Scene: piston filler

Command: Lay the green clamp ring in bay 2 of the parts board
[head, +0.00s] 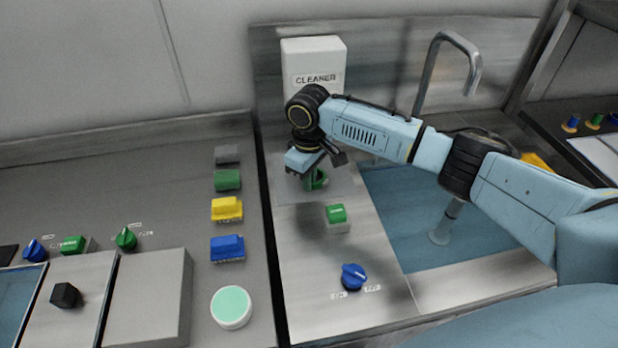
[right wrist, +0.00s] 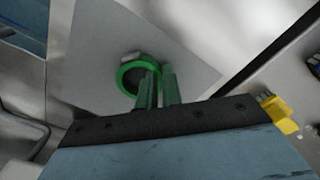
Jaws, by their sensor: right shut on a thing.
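The green clamp ring (head: 318,182) is at my right gripper (head: 308,170), just in front of the cleaner box; the arm hides part of it. In the right wrist view, its round band (right wrist: 121,82) stands out beyond the jaws of the right gripper (right wrist: 157,86), which are shut on it. A pale grey sheet or plate (right wrist: 92,68) lies beneath; whether the ring touches it I cannot tell. A small grey piece shows at the ring's upper edge. I see no readable bay number, so I cannot identify bay 2. My left gripper is not in view.
The white cleaner box (head: 313,62) stands behind the gripper. A sink (head: 400,215) with a tall tap (head: 432,62) lies right. A green button (head: 337,214) and blue knob (head: 353,277) stand in front. Several coloured switches, including a yellow one (head: 227,208), line the left counter.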

